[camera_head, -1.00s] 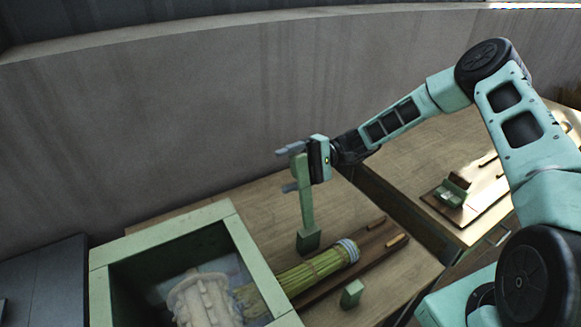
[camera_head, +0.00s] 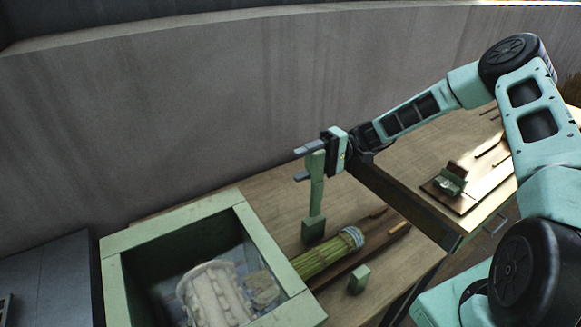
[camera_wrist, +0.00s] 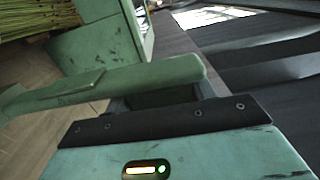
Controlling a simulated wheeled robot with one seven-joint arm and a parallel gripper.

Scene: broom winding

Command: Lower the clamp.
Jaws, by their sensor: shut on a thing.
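The clamp is a green upright lever (camera_head: 317,190) with a dark green block (camera_head: 313,230) at its lower end, above the wooden table. My gripper (camera_head: 304,164) is shut on the upper part of the lever. In the wrist view the green lever (camera_wrist: 120,83) lies across the jaws, and its far end is partly out of frame. A tied bundle of green-yellow bristles (camera_head: 325,258) lies just below and right of the block. Whether the block touches the bundle or the table, I cannot tell.
A green open box (camera_head: 115,285) stands at the lower left with a pale ribbed object (camera_head: 215,295) inside. A small green block (camera_head: 359,279) stands right of the bundle. A second table with a board (camera_head: 485,180) is at the right. A grey wall rises behind.

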